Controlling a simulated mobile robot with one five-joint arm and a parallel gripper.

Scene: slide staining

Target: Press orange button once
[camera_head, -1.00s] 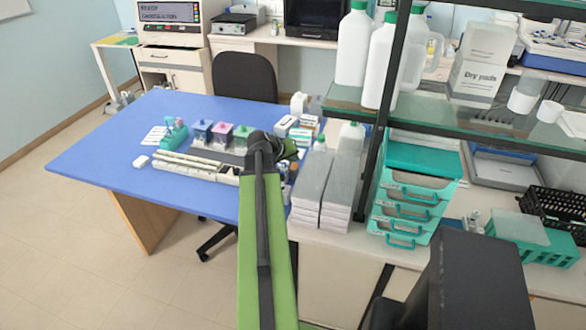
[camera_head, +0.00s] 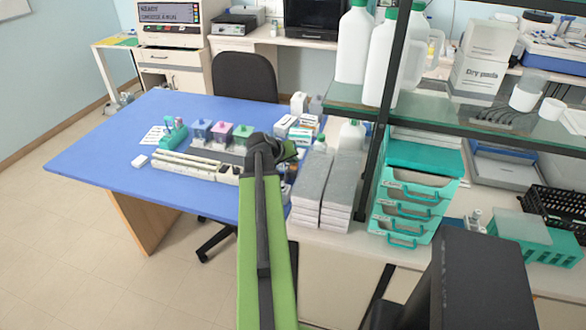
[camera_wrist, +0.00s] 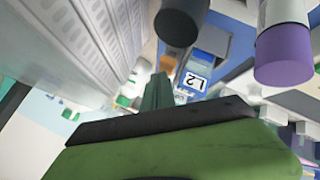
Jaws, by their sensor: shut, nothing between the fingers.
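I cannot make out an orange button for certain. A small orange-brown patch (camera_wrist: 168,63) shows in the wrist view just beyond the tip of my gripper (camera_wrist: 157,90), and I cannot tell what it is. My gripper's dark green fingers look shut, with nothing between them. In the head view my gripper (camera_head: 287,151) is mostly hidden behind the arm's dark end, over the right edge of the blue table (camera_head: 90,170). A machine (camera_head: 168,32) with a lit screen stands at the back left. Small coloured marks line its screen's right side, too small to tell apart.
Stain jars (camera_head: 222,132) and a pale rack (camera_head: 185,168) stand left of my gripper. Grey stacks (camera_head: 342,185) stand close on its right. The wrist view shows a purple cap (camera_wrist: 283,52), a dark cylinder (camera_wrist: 181,22) and an L2 label (camera_wrist: 195,82) nearby. A shelf post (camera_head: 374,150) rises farther right.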

